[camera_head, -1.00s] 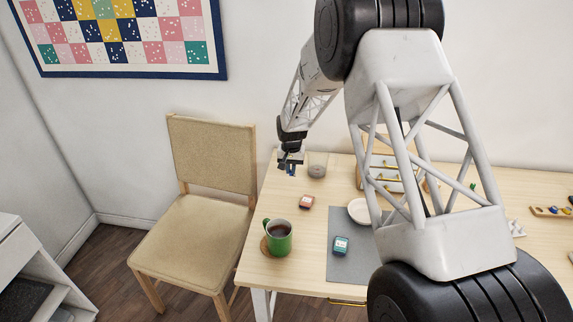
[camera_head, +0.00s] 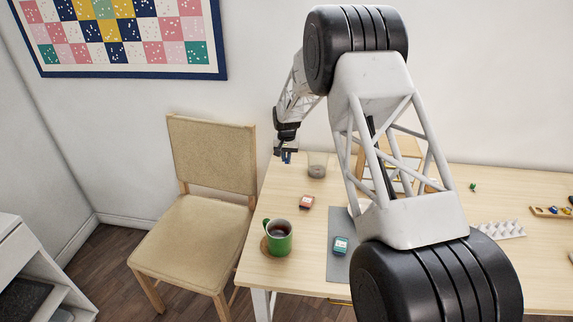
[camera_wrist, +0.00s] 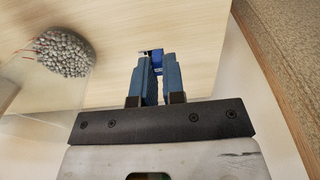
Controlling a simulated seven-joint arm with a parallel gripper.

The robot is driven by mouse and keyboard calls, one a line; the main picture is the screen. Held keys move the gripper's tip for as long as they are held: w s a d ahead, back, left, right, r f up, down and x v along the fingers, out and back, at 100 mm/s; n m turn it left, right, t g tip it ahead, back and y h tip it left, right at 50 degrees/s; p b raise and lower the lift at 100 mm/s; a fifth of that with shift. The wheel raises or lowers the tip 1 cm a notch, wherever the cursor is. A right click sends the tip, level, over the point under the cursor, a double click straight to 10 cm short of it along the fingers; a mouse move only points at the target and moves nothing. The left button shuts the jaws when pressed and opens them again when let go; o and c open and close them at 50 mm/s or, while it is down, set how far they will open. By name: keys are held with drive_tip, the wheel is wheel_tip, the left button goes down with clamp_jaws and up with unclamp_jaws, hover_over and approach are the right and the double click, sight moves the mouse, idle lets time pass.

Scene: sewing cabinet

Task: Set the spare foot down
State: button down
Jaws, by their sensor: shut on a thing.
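My gripper (camera_head: 287,155) is over the far left corner of the table, close to a clear jar with grey contents. In the wrist view its two blue fingers (camera_wrist: 153,78) are closed on a small bright blue piece, the spare foot (camera_wrist: 156,55). The foot shows at the fingertips, with pale wood beyond it; most of it is hidden between the fingers. I cannot tell the exact gap between the foot and the wood.
The clear jar (camera_head: 317,165) stands just right of my gripper and shows grey beads (camera_wrist: 64,54) in the wrist view. A chair (camera_head: 207,165) stands left of the table (camera_head: 312,271).

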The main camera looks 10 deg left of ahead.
sight(286, 163)
drive_tip(key=shift+f, duration=1.75)
drive_tip(key=shift+f, duration=0.15)
drive_tip(key=c, duration=1.2)
unclamp_jaws()
wheel_tip(286, 163, up, 12)
drive_tip(key=shift+r, duration=0.15)
drive_tip(key=shift+r, duration=0.1)
